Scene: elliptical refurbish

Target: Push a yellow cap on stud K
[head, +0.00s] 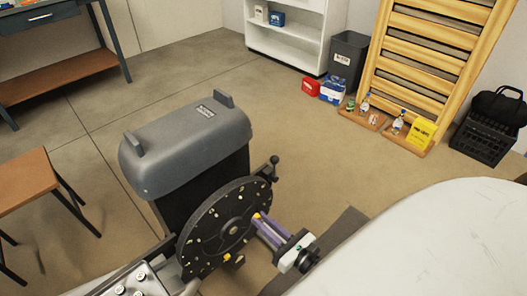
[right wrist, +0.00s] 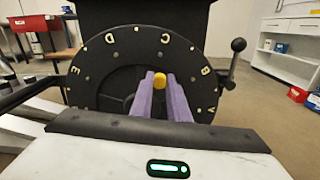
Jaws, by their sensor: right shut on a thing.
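A yellow cap (head: 257,215) is between the tips of my right gripper (head: 262,220), whose purple fingers are shut on it. The right wrist view shows the cap (right wrist: 160,82) at the fingertips (right wrist: 160,80), in front of a round black disc (right wrist: 115,85). The disc (head: 207,233) stands upright, with pale letters and small studs around its rim. Letters such as D, C, B and E can be read in the wrist view; I cannot make out stud K. I cannot tell whether the cap touches the disc. My left gripper is not in view.
A grey-topped machine (head: 190,140) stands behind the disc. A black ball-ended handle (right wrist: 235,60) sticks out beside the disc's upper right. Another yellow piece (head: 238,259) is at the disc's lower edge. A metal plate with round studs (head: 132,284) is at lower left.

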